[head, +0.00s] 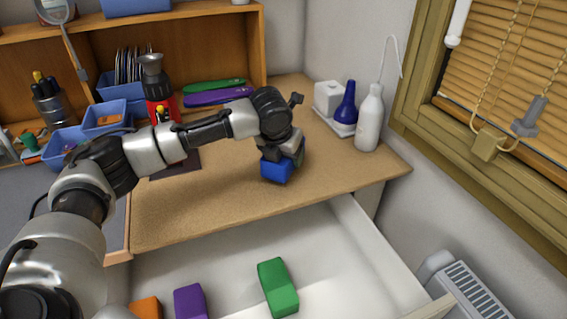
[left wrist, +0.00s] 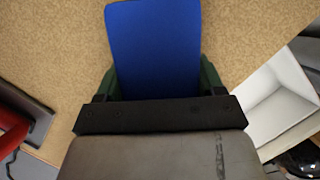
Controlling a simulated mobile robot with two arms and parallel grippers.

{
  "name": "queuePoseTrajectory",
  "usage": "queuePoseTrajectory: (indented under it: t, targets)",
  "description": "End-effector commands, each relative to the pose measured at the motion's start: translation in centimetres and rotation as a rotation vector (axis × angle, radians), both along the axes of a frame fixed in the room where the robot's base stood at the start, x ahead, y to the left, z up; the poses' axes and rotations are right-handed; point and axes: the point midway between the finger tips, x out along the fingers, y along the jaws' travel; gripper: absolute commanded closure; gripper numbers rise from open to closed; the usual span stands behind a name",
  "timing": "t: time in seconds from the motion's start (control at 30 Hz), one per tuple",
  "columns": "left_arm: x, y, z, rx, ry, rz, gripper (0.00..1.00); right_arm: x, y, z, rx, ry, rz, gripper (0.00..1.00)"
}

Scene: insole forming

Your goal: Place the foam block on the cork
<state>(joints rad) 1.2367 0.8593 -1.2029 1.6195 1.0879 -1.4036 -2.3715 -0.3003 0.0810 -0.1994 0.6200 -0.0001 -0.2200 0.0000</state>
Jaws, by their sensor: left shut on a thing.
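The foam block is blue (head: 276,171) and shows below my left gripper (head: 284,157) in the head view. It also fills the upper middle of the left wrist view (left wrist: 153,48). My left gripper is shut on it, with dark green fingers at its two sides (left wrist: 155,88). The tan speckled cork (head: 205,215) covers the desk top, and the block is over its right half. I cannot tell whether the block's underside touches the cork. My right gripper is not in view.
An open white drawer in front holds green (head: 278,287), purple (head: 190,302) and orange (head: 146,307) blocks. A red and black device (head: 160,95) stands behind my left arm. White and blue bottles (head: 369,120) stand at the back right. The cork's front is clear.

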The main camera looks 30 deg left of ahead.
Motion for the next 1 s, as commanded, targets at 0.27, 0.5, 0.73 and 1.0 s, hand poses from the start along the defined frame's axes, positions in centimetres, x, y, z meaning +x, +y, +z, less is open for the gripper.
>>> queuePoseTrajectory:
  t: [0.27,0.5,0.73,1.0]
  targets:
    - [0.0,0.0,-2.8,0.001,0.0,0.0,0.55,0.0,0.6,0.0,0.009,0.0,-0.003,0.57]
    - [0.0,0.0,-2.9,0.0,0.001,0.0,0.55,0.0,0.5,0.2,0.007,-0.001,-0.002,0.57]
    - [0.0,0.0,-3.0,0.001,0.0,0.0,0.06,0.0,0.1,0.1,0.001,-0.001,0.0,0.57]
    - [0.0,0.0,-2.9,0.001,-0.001,0.0,0.06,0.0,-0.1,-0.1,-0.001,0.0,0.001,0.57]
